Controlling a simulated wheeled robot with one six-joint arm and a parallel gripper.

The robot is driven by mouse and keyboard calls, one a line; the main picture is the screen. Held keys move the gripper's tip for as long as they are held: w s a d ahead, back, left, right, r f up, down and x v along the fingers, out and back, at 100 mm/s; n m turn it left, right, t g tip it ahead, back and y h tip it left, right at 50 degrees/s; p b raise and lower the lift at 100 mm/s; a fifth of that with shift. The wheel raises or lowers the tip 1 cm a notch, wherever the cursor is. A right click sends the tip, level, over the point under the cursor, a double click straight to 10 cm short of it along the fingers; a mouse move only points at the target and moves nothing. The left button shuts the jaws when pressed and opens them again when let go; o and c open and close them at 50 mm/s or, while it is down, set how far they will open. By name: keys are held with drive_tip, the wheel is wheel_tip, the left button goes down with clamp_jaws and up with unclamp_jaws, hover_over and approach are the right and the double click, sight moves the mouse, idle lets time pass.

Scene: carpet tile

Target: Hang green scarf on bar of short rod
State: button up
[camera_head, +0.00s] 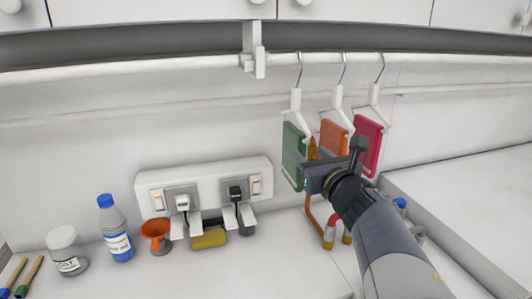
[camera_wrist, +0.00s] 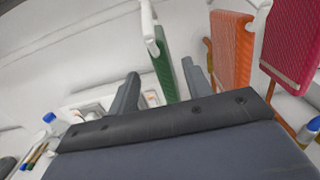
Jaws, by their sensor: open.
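The green scarf (camera_head: 293,156) hangs folded over a white hanger (camera_head: 295,104) on the white rail (camera_head: 430,62), right of the rail's bracket. In the wrist view the green scarf (camera_wrist: 164,68) and the hanger's white arm (camera_wrist: 149,28) show beyond and between my fingers. My gripper (camera_head: 328,172) is open, just right of and below the green scarf in the head view. It also shows in the wrist view (camera_wrist: 160,76), with no cloth clearly gripped. I cannot tell which part of the rail is the short rod.
An orange cloth (camera_head: 334,137) and a crimson cloth (camera_head: 368,144) hang close on the right. A bracket (camera_head: 253,60) splits the rail, whose left stretch (camera_head: 130,70) is bare. Below stand a socket panel (camera_head: 210,183), a blue-capped bottle (camera_head: 117,232), a jar (camera_head: 66,252) and an orange funnel (camera_head: 157,232).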

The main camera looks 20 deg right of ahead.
sight(295, 139)
drive_tip(key=w+p, duration=0.1)
drive_tip(key=w, duration=0.9)
clamp_jaws()
idle(0.4)
